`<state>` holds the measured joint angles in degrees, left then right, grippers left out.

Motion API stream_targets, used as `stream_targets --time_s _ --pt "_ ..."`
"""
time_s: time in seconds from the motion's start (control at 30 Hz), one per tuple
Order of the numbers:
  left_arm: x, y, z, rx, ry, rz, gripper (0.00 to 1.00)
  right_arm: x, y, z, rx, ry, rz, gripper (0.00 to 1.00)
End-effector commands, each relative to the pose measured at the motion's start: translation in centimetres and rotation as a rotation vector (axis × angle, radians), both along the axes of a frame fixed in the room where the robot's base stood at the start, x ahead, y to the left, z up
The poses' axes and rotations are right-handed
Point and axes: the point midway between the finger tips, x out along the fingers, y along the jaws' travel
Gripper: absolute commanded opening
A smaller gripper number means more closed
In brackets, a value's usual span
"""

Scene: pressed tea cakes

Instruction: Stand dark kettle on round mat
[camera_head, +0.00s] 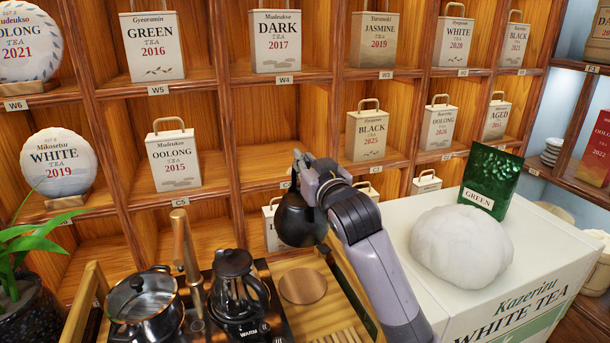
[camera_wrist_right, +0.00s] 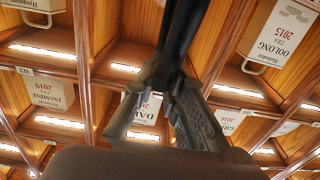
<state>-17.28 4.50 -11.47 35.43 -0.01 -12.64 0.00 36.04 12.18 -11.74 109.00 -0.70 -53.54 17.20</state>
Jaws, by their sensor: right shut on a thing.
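The dark kettle (camera_head: 298,222), round and nearly black, hangs in the air in the head view. My right gripper (camera_head: 306,180) is shut on its upper part, and the gripper hides some of the kettle's top and right side. The round mat (camera_head: 303,286) is a flat brown disc on the wooden table; it is bare and lies below the kettle in the picture, with a gap between them. In the right wrist view, my right fingers (camera_wrist_right: 162,108) close around a black part (camera_wrist_right: 180,38), likely the kettle's handle. My left gripper is not in view.
A glass pot (camera_head: 236,280) on a dark warmer and a steel pot (camera_head: 146,305) stand left of the mat. A white box (camera_head: 545,262) with a wrapped white lump (camera_head: 460,246) and a green packet (camera_head: 490,182) is at right. Shelves of tea packages rise behind.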

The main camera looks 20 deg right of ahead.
Motion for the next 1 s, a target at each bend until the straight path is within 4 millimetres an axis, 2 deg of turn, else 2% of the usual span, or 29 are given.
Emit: stream_targets --time_s 0.3,0.5,0.83,1.0 --pt "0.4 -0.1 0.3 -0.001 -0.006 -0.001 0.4 -0.1 0.0 -7.1 0.0 -0.004 0.001 0.0" --pt "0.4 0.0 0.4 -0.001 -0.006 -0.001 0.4 -0.1 0.1 -11.1 0.001 -0.007 0.001 0.0" --pt "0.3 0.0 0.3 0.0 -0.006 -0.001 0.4 -0.1 0.0 -13.7 0.0 -0.01 0.001 0.0" --pt "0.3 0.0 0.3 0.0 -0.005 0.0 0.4 0.0 0.0 -16.1 0.0 -0.008 0.001 0.0"
